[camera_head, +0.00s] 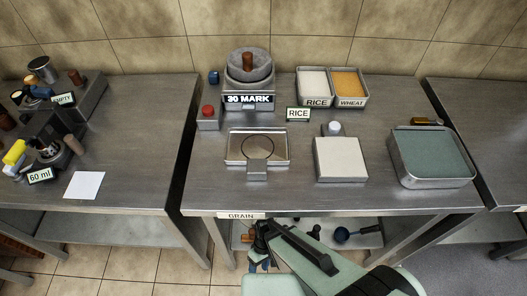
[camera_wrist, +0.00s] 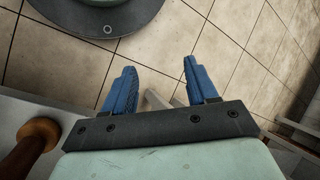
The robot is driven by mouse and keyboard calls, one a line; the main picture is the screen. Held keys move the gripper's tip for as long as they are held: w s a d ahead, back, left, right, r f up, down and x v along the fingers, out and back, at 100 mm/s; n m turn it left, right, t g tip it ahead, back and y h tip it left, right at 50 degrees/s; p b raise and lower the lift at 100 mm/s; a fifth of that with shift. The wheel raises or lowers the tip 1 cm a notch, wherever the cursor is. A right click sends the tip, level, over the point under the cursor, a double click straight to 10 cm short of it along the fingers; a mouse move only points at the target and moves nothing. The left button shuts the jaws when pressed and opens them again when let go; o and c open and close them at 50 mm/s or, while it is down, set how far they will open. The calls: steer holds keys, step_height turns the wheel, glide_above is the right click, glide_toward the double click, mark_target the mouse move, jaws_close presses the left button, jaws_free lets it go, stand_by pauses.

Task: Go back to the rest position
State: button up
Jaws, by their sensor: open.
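My gripper (camera_wrist: 155,85) shows in the wrist view with its two blue fingers spread apart and nothing between them. Behind the fingers I see tiled floor. In the head view my arm comes in from the bottom, and the gripper (camera_head: 261,262) hangs low in front of the middle table's front edge, partly hidden by my arm. It touches none of the things on the tabletop, as far as I can see.
The middle table (camera_head: 300,200) bears a grinder (camera_head: 249,80) marked 30 MARK, RICE (camera_head: 313,84) and WHEAT (camera_head: 350,85) bins, a framed tray (camera_head: 236,150), a pale block (camera_head: 340,160) and a green-filled tray (camera_head: 431,157). A lower shelf (camera_head: 365,241) holds utensils near my arm.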

steer(key=d+r+m+g+h, duration=0.1)
steer(key=d+r+m, duration=0.2)
steer(key=d, duration=1.6)
steer(key=m, duration=0.4)
steer(key=shift+s+r+m, duration=0.2)
steer(key=shift+s+m, duration=0.2)
stand_by(0.5)
